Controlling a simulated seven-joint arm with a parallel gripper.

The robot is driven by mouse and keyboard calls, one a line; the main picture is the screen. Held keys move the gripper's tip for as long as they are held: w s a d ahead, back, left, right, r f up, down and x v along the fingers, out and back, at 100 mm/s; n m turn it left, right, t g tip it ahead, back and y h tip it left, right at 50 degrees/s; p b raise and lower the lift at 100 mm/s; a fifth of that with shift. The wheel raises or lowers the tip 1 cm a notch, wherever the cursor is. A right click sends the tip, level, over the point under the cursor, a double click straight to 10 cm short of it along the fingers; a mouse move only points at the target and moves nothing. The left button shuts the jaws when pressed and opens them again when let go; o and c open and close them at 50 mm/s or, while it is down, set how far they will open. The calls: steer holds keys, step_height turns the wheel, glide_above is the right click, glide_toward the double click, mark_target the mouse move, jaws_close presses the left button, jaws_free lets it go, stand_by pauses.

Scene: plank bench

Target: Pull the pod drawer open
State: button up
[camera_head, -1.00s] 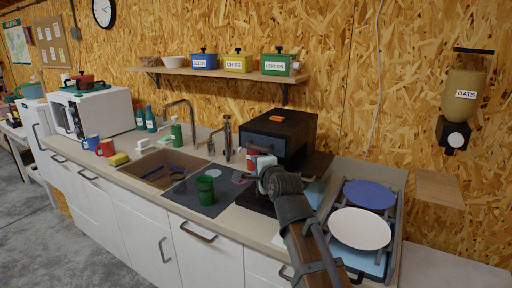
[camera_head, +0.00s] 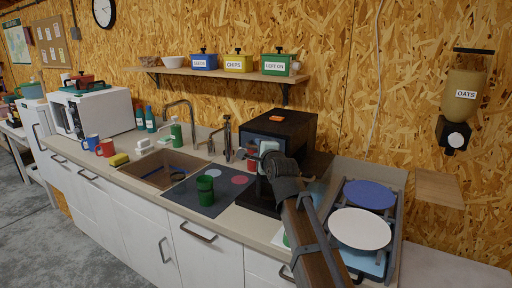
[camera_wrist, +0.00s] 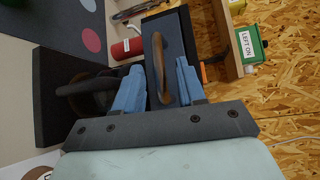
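The pod drawer is in the upper part of a black box (camera_head: 292,125) on the counter, mostly behind my arm in the head view. In the wrist view its dark blue-grey front (camera_wrist: 178,28) fills the upper middle, with a curved brown handle (camera_wrist: 159,50) on it. My gripper (camera_wrist: 160,76) is open, its two blue fingers on either side of the handle with visible gaps. Whether they touch it cannot be told. In the head view my gripper (camera_head: 266,151) is at the box's front. The drawer looks shut.
An orange item (camera_head: 277,118) lies on the box. A red can stands at its left, seen in the wrist view (camera_wrist: 126,49). A green cup (camera_head: 205,188) stands on the dark mat. A rack with a white plate (camera_head: 359,228) stands at right.

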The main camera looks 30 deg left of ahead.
steer(key=x, duration=0.5)
steer(key=shift+d, duration=0.1)
steer(key=shift+c, duration=0.2)
jaws_close()
steer(key=shift+s, duration=0.1)
